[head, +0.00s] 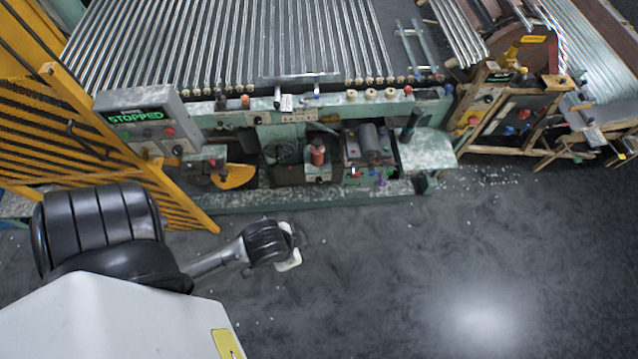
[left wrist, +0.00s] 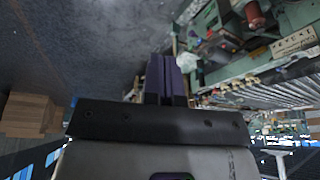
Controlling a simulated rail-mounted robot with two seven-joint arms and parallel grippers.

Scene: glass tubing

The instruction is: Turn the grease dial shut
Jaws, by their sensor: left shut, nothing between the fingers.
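I cannot tell for sure which part is the grease dial. On the green machine (head: 300,198), in the head view, there are a small red knob (head: 354,171), a purple knob (head: 382,182), a red-brown canister (head: 318,152) and a dark handwheel (head: 285,152). My left gripper (left wrist: 167,60) is shut and empty in the left wrist view, its two dark fingers together. In the head view my left arm's end hangs over the floor in front of the machine, apart from it; the fingertips are not clear there. The canister also shows in the left wrist view (left wrist: 255,14). My right gripper is not in view.
A control box (head: 145,118) reading "STOPPED" stands at the machine's left end, beside a yellow slatted guard (head: 60,150). Rows of glass tubes (head: 230,45) lie on top. The dark floor (head: 450,250) in front is open.

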